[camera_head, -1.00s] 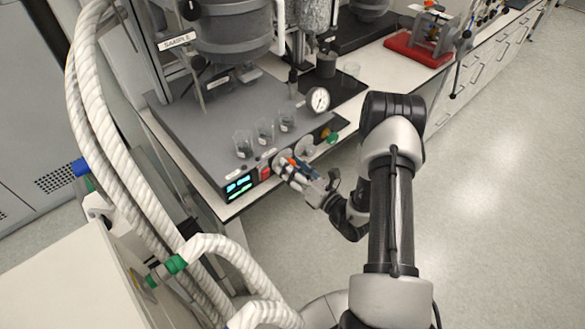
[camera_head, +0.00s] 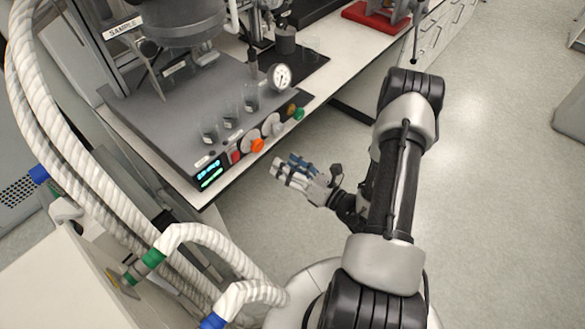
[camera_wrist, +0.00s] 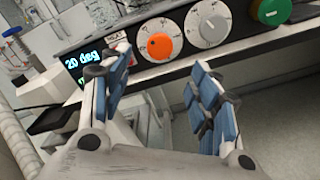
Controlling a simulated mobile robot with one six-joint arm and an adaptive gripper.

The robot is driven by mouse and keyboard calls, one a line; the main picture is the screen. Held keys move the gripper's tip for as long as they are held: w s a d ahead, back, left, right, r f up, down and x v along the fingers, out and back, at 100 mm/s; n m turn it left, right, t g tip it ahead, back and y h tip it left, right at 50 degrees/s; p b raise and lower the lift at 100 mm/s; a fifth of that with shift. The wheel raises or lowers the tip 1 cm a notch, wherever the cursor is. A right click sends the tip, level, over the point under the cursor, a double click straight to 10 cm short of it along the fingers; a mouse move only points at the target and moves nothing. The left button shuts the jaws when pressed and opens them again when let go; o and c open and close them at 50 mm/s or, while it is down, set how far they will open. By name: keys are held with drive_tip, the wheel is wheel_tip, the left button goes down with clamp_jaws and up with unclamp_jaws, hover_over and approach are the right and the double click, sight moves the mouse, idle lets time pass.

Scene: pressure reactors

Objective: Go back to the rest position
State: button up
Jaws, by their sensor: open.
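My gripper (camera_head: 283,170) is open and empty, in the air in front of the reactor's control panel in the head view. In the wrist view its two blue-padded fingers (camera_wrist: 163,92) stand wide apart with nothing between them. The panel carries an orange-centred knob (camera_wrist: 160,45) with a white dial, which also shows in the head view (camera_head: 257,145). Beside it is a grey knob (camera_wrist: 208,24). A display (camera_wrist: 82,64) reads "20 deg" on its upper line; the lower line is partly hidden by a finger. The fingers are apart from the knobs.
The grey reactor base (camera_head: 165,105) stands on the white bench, with several small glass beakers (camera_head: 230,117) and a pressure gauge (camera_head: 279,77) on it. A green knob (camera_wrist: 272,10) is at the panel's right. Thick white hoses (camera_head: 85,170) run at left. The floor (camera_head: 480,190) at right is clear.

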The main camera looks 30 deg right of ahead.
drive_tip(key=shift+v, duration=0.85)
drive_tip(key=s+a+r+n+g+y, duration=0.3)
drive_tip(key=a+r+n+g+y, duration=0.65)
drive_tip(key=a+r+n, duration=0.5)
drive_tip(key=s+a+r+n+g+h, duration=0.2)
drive_tip(key=s+a+r+n+g, duration=0.1)
drive_tip(key=s+a+n+g, duration=0.4)
drive_tip(key=s+d+r+n+g+h, duration=0.2)
drive_tip(key=s+n+h, duration=0.55)
drive_tip(key=n, duration=0.25)
drive_tip(key=s+d+r+n+t+h, duration=0.1)
drive_tip(key=d+r+n+t+h, duration=0.5)
drive_tip(key=d+n, duration=0.1)
drive_tip(key=shift+s, duration=0.3)
